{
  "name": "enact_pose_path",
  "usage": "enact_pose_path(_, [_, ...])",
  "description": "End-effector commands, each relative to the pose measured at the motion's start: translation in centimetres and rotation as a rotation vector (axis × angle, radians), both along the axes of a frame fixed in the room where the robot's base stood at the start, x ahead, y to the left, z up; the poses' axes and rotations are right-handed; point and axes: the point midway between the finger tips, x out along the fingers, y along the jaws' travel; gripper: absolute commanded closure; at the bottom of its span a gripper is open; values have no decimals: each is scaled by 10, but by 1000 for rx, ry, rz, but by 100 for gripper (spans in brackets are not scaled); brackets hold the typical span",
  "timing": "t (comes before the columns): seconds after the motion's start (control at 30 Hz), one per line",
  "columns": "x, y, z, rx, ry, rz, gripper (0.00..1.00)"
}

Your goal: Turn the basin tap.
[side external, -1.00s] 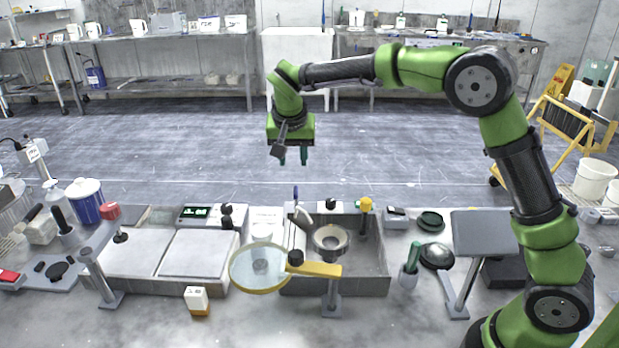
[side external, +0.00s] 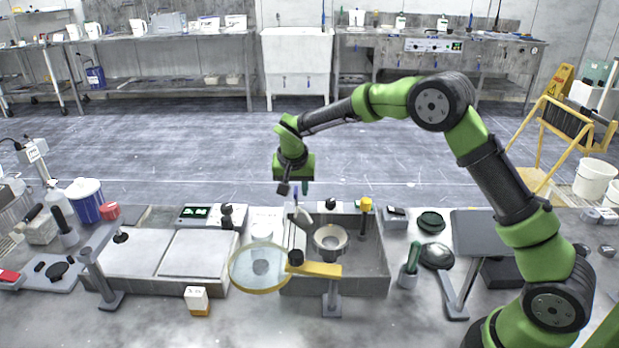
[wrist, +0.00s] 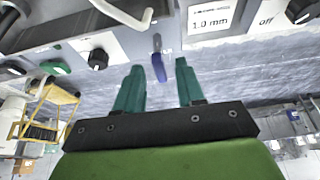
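The basin tap has a pale curved spout (side external: 302,217) and an upright blue lever (side external: 296,195). It stands at the back left of the grey basin (side external: 370,280). In the wrist view the blue lever (wrist: 158,66) appears in the gap between my fingertips, just beyond them, and the spout (wrist: 125,12) shows at the top. My gripper (side external: 301,188) points down over the tap, close above or behind the lever. Its two teal fingers (wrist: 159,78) are apart with nothing held between them. I cannot tell whether a finger touches the lever.
A metal bowl (side external: 331,239) sits in the basin, with a yellow-topped post (side external: 366,205) at its back right. In the wrist view a "1.0 mm" panel (wrist: 211,20) is near the lever.

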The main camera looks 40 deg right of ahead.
Motion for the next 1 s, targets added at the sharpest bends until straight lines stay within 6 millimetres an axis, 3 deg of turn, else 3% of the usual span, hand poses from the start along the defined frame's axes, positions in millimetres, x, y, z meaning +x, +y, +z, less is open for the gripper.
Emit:
enact_pose_path(0.03, [0, 0, 0, 0, 0, 0, 65])
enact_pose_path(0.27, [0, 0, 0, 0, 0, 0, 100])
enact_pose_path(0.67, [0, 0, 1, 0, 0, 34, 100])
enact_pose_path(1.0, [-2, -2, 1, 2, -1, 242, 100])
